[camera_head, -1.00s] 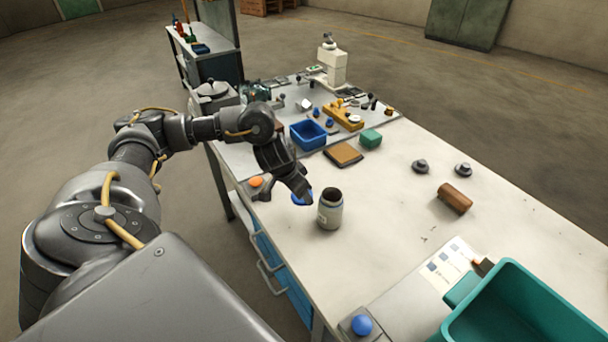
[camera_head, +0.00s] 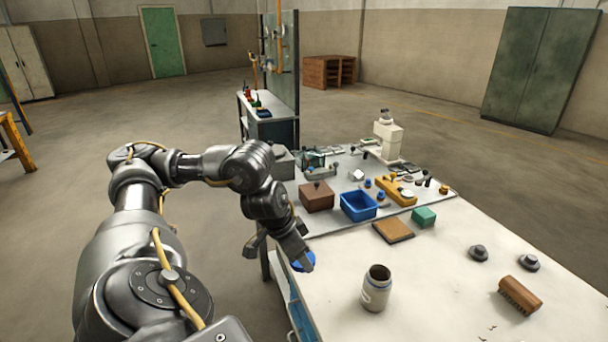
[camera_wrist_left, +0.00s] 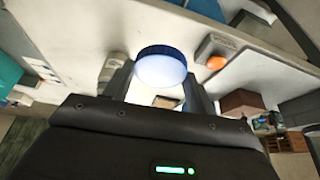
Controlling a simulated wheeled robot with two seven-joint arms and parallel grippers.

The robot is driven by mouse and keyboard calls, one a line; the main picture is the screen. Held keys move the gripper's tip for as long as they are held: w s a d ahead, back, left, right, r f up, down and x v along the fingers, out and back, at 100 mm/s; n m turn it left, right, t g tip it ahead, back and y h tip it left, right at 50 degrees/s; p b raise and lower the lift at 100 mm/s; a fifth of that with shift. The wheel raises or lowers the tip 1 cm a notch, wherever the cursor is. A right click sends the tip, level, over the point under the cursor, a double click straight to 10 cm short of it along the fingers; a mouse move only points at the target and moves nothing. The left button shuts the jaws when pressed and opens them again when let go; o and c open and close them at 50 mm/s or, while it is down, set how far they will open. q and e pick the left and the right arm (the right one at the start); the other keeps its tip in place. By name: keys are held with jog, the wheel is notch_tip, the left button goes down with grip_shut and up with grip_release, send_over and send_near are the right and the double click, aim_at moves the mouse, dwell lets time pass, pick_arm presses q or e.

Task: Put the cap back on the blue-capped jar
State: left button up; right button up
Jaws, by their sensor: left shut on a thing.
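The open jar (camera_head: 376,288) stands upright on the table, with a dark mouth and a pale label. It also seems to show in the left wrist view (camera_wrist_left: 112,66). My left gripper (camera_head: 300,262) is shut on the blue cap (camera_head: 304,261), at the table's near left edge, to the left of the jar and apart from it. In the left wrist view the blue cap (camera_wrist_left: 161,66) sits between the two fingers. My right gripper is not in view.
A blue bin (camera_head: 360,206), a brown box (camera_head: 316,197), a brown board (camera_head: 393,230) and a green block (camera_head: 424,217) stand behind the jar. A brush (camera_head: 519,295) and two grey knobs lie at right. The tabletop (camera_head: 450,280) around the jar is mostly clear.

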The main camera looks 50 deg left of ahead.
pick_arm(q)
jog(key=shift+d, duration=0.1)
jog(key=w+d+m+h, duration=0.1)
jog(key=w+d+m, duration=0.1)
jog(key=d, duration=1)
jog(key=w+d+m+g, duration=0.1)
jog(key=w+d+m, duration=0.2)
jog(key=d, duration=0.9)
jog(key=w+d+m+h, duration=0.1)
jog(key=w+d+m, duration=0.1)
jog(key=d, duration=1)
jog(key=shift+w+d+r+m+g+h, duration=0.2)
jog(key=shift+r+m+g+h, duration=0.15)
jog(key=shift+m, duration=0.25)
